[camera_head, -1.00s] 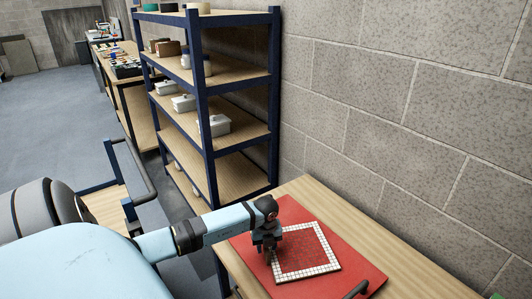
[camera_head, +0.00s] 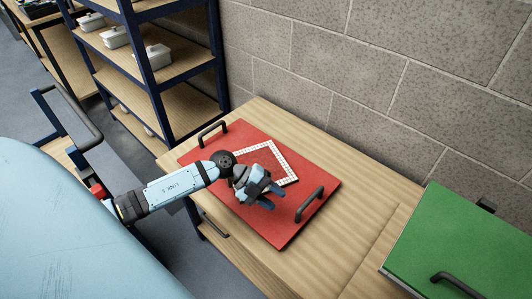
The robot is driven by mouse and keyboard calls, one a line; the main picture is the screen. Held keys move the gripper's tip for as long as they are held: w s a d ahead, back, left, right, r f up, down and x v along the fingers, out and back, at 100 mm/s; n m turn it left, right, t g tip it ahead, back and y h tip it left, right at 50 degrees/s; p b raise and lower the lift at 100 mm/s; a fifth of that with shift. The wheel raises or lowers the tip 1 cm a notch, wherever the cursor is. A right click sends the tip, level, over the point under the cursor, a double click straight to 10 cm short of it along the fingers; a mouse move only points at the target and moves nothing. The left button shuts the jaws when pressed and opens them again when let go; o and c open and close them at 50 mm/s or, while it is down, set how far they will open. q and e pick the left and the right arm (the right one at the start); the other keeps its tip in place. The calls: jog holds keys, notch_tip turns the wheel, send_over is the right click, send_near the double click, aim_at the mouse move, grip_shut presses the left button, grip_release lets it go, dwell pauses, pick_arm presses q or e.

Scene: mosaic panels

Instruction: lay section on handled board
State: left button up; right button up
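The mosaic section (camera_head: 285,164) is a square with a white tiled border and a reddish middle. It lies flat on a red board (camera_head: 265,222) with dark handles on the wooden bench. My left gripper (camera_head: 272,197) is above the board, at the section's near side, and hides part of it. Its two bluish fingertips stand apart with nothing visible between them. Whether they touch the board I cannot tell. A green board (camera_head: 440,232) with dark handles lies on the bench at the right, with a bare top. My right gripper is not in view.
The wooden bench top (camera_head: 350,215) is clear between the red and green boards. A block wall (camera_head: 400,80) runs behind it. A blue-framed shelf (camera_head: 165,75) with white boxes stands at the back left. A dark cart handle (camera_head: 75,110) is at the left.

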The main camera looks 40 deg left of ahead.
pick_arm(q)
jog(key=s+d+r+n+t+h, duration=0.2)
jog(key=d+r+n+t, duration=0.1)
jog(key=d+n+t, duration=0.45)
jog(key=s+d+f+n+y, duration=0.1)
jog(key=s+f+n+y, duration=0.9)
jog(key=n, duration=0.5)
jog(key=shift+s+f, duration=0.5)
jog(key=shift+f, duration=0.35)
jog(key=shift+g, duration=0.25)
